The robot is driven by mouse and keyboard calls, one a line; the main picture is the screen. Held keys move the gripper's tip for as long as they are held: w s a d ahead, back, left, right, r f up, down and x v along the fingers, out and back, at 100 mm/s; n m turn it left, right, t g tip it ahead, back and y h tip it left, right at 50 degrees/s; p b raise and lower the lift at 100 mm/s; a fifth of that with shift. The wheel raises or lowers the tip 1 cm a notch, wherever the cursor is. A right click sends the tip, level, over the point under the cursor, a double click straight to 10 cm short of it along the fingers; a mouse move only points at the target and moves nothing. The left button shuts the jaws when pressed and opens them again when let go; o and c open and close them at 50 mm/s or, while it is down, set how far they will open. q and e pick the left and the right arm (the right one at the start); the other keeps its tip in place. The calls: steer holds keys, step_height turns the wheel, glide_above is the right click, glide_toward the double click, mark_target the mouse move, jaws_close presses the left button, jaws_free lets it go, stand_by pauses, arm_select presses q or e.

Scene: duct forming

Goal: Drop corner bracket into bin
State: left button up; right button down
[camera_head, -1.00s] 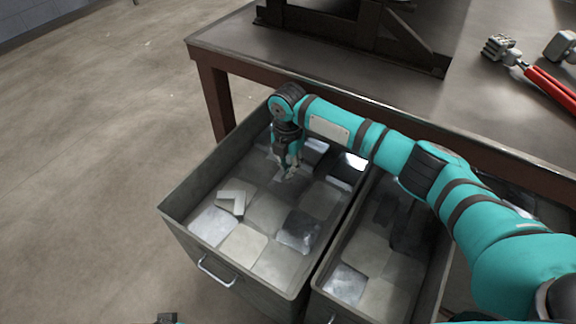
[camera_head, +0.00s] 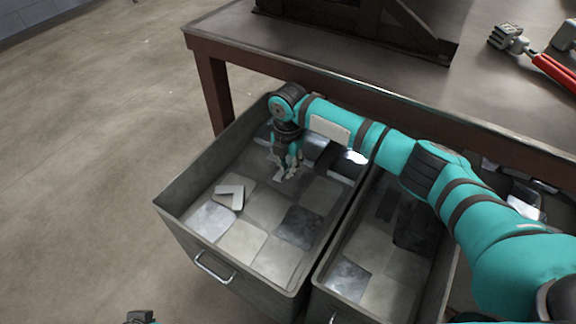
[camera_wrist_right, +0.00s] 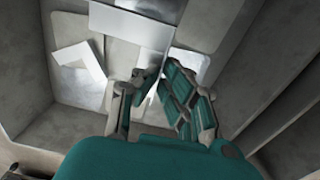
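A pale L-shaped corner bracket (camera_head: 230,193) lies on the flat metal pieces in the left bin (camera_head: 180,227). It also shows at the left in the right wrist view (camera_wrist_right: 78,68). My right gripper (camera_head: 286,174) points down inside the far part of this bin, behind and to the right of the bracket. Its fingers are apart in the right wrist view (camera_wrist_right: 154,84), with no held part clear between them. Light pieces beside the fingertips are hard to tell from the bin contents. A small dark tip, probably my left gripper (camera_head: 140,317), shows at the bottom edge.
A second bin (camera_head: 318,280) with metal pieces stands close on the right, under my right arm. A workbench (camera_head: 250,45) runs behind the bins, with a dark frame (camera_head: 360,25) and a red-handled tool (camera_head: 550,70) on it. Open floor lies left.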

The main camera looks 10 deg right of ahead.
steer(key=c, duration=1.4)
jaws_free()
steer(key=shift+r, duration=0.15)
step_height(320, 180, up, 7)
steer(key=shift+r, duration=0.15)
